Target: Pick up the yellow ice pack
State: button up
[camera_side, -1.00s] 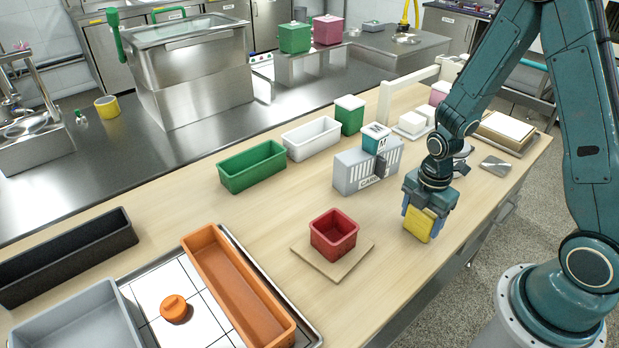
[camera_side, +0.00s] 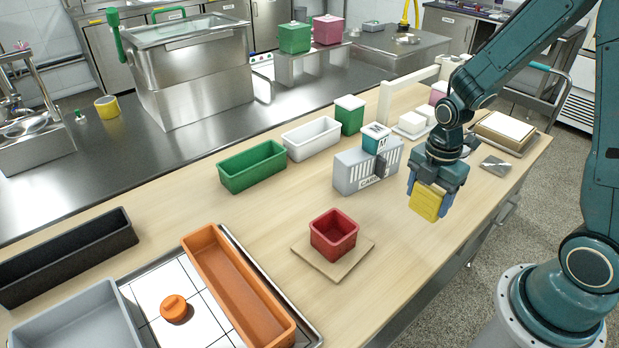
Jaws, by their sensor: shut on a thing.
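The yellow ice pack (camera_side: 427,203) is a small yellow block between the blue fingers of my gripper (camera_side: 430,196). My gripper is shut on it and points down, to the right of the red box. The pack appears to be held above the wooden table (camera_side: 375,290). Its upper part is hidden by the gripper.
A red open box (camera_side: 334,233) stands on a thin board left of my gripper. A grey card holder (camera_side: 366,170) stands close behind, to the left. Green (camera_side: 252,166) and white (camera_side: 311,138) bins stand farther back. An orange tray (camera_side: 238,290) lies front left.

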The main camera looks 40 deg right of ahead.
notch_tip(320, 180, up, 13)
jog(key=shift+r, duration=0.2)
dwell(0.3)
dwell(0.5)
